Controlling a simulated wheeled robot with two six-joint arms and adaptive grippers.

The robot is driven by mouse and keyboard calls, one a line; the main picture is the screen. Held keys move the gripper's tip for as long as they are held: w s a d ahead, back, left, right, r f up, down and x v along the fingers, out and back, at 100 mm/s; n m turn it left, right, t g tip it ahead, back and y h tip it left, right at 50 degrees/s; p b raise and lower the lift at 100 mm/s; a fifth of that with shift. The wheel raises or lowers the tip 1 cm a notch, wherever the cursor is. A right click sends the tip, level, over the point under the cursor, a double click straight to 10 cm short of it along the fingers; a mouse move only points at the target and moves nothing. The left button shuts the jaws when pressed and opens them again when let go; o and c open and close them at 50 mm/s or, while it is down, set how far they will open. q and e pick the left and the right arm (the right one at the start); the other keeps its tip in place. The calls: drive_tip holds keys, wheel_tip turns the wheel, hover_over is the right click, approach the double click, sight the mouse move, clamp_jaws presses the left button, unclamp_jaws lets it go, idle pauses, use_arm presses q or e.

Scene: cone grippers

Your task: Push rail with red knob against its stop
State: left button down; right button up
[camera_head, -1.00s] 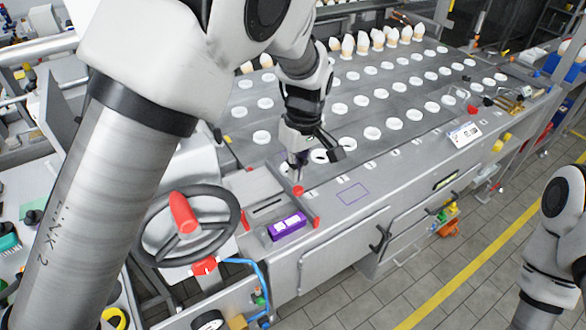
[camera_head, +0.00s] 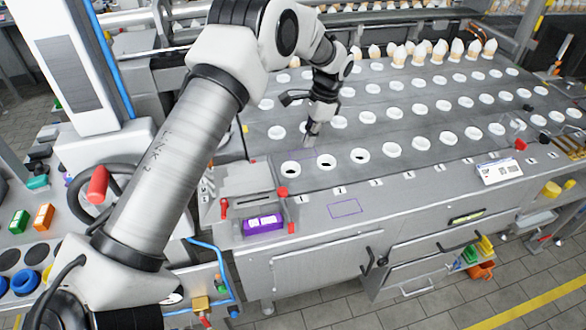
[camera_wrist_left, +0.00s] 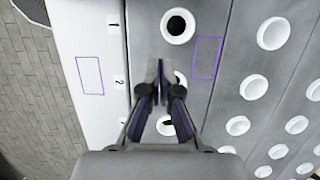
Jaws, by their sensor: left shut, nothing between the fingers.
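A small red knob (camera_head: 282,192) sits at the front left corner of the grey holed plate, beside the box with the purple item; the rail under it cannot be told apart clearly. My left gripper (camera_head: 310,141) is over the plate, behind and to the right of this knob, apart from it. Its fingers are shut with nothing between them. In the left wrist view the gripper (camera_wrist_left: 158,78) points at the plate near the row of holes; no red knob shows there. My right gripper is out of view.
White-ringed holes (camera_head: 393,149) cover the plate, several front ones dark inside. Pale cones (camera_head: 438,50) stand along the back. A red-handled wheel (camera_head: 97,184) is left, a purple block (camera_head: 263,222) at front, a white display (camera_head: 499,171) at right.

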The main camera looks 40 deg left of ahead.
use_arm(q)
drive_tip(key=p+x, duration=0.1)
drive_tip(key=x, duration=0.3)
drive_tip(key=p+x, duration=0.2)
drive_tip(key=x, duration=0.2)
drive_tip(key=shift+s+f+p, duration=0.3)
drive_tip(key=shift+f, duration=0.05)
drive_tip(key=s+a, duration=0.1)
drive_tip(key=s+a+p, duration=0.2)
drive_tip(key=shift+f, duration=0.25)
drive_tip(key=shift+s+a+p, duration=0.15)
drive_tip(key=shift+s+p, duration=0.1)
drive_tip(key=shift+p, duration=0.05)
drive_tip(key=shift+f, duration=0.2)
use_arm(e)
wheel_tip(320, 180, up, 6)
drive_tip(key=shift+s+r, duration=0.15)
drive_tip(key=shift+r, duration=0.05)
use_arm(q)
drive_tip(key=shift+w, duration=0.1)
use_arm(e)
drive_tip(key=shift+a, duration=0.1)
